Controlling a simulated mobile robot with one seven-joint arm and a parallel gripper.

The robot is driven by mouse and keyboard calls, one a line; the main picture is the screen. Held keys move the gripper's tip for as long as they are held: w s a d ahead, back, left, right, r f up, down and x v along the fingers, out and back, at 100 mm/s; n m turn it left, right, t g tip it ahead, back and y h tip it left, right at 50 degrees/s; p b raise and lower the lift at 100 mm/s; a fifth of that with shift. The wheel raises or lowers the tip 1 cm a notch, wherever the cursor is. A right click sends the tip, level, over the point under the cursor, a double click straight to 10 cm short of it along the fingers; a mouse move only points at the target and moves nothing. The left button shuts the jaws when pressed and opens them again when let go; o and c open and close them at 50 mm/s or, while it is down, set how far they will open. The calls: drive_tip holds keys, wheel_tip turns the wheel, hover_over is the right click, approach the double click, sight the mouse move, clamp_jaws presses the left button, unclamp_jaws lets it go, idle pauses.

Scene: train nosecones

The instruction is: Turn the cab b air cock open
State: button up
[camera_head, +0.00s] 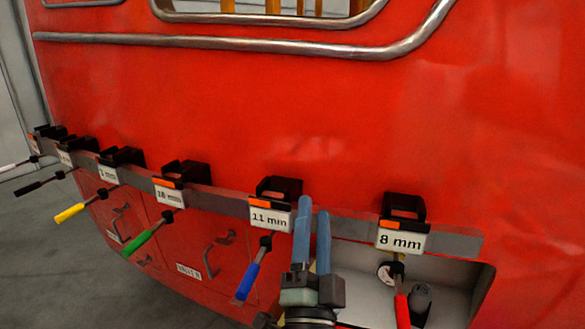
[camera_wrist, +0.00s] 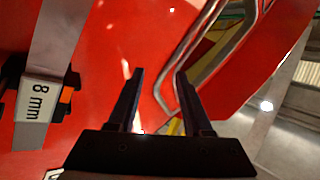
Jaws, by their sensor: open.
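My gripper (camera_head: 313,208) is at the lower middle of the head view, fingers pointing up, in front of the left end of an open recess (camera_head: 465,282) in the red cab wall. Its two fingers are apart with nothing between them; the wrist view shows the same open fingers (camera_wrist: 160,74). No air cock can be made out for certain. A round gauge (camera_head: 386,272) and a dark rounded part (camera_head: 420,293) show in the recess, right of my gripper. A bit of yellow shows behind the fingers; I cannot tell what it is. My gripper hides the recess's left part.
A grey rail (camera_head: 459,243) carries black holders with size labels and hanging coloured-handled tools. The blue-handled tool (camera_head: 248,281) hangs left of my gripper, the red-handled one (camera_head: 402,311) right. The 8 mm label (camera_wrist: 38,100) is left in the wrist view. Closed red hatches (camera_head: 189,238) lie left.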

drive_tip(key=s+a+r+n+t+y, duration=0.1)
drive_tip(key=s+r+n+y, duration=0.15)
drive_tip(key=r, duration=0.35)
drive_tip(key=s+a+r+n+y, duration=0.1)
drive_tip(key=s+a+r+n, duration=0.1)
drive_tip(key=r+n, duration=0.35)
drive_tip(key=s+a+r+n+t+y, duration=0.1)
drive_tip(key=s+r, duration=0.1)
drive_tip(key=r, duration=0.6)
drive_tip(key=s+r+n+t+h, duration=0.1)
drive_tip(key=s+r+n+h, duration=0.1)
drive_tip(key=s+r, duration=0.7)
drive_tip(key=shift+s+d+r+n+t, duration=0.35)
drive_tip(key=shift+d+r+n, duration=0.1)
drive_tip(key=shift+n, duration=0.15)
drive_tip(key=shift+o, duration=0.3)
drive_tip(key=shift+f+h, duration=0.1)
drive_tip(key=shift+h, duration=0.15)
